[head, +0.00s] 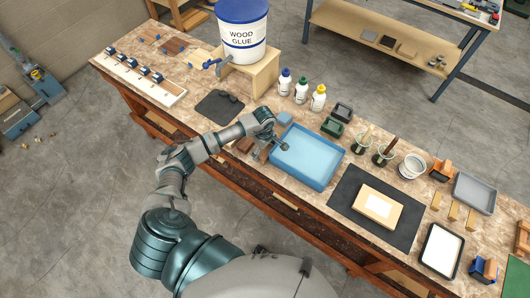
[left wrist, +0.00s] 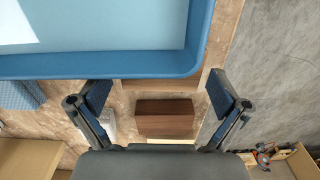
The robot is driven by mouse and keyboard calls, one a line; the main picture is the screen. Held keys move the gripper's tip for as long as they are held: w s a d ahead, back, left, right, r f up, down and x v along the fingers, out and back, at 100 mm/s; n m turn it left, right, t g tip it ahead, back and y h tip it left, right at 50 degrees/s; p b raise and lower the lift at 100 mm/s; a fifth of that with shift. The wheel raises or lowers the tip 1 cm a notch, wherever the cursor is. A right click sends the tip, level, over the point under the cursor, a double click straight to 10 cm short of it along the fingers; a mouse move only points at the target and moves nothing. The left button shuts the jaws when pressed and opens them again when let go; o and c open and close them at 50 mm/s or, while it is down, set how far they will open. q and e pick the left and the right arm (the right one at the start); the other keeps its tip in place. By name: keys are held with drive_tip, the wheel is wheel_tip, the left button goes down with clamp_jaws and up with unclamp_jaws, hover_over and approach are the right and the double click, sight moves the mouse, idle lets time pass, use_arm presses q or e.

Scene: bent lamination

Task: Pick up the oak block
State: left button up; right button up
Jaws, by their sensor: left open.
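My left gripper (head: 271,149) is over the bench beside the near-left edge of the blue tray (head: 308,156), with its fingers spread and nothing held. In the left wrist view, the gripper (left wrist: 159,94) has a reddish-brown wooden block (left wrist: 166,119) lying below and between its fingers, apart from both. A lighter wood piece (left wrist: 150,90) shows between that block and the tray rim, partly hidden by the tray. I cannot tell for sure which of these is the oak block. In the head view, brown wood (head: 244,146) shows beside the gripper, partly covered by it. My right gripper is out of view.
The tray wall (left wrist: 100,65) stands close to the fingertips. A dark mat (head: 219,106), glue bottles (head: 301,91) and a glue bucket (head: 242,30) stand behind. A black mat with a pale block (head: 378,205) lies to the right. The bench's front edge is close.

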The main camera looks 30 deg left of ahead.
use_arm(q)
drive_tip(key=shift+f, duration=0.2)
drive_tip(key=shift+a, duration=0.2)
drive_tip(key=c, duration=1)
drive_tip(key=shift+r, duration=0.1)
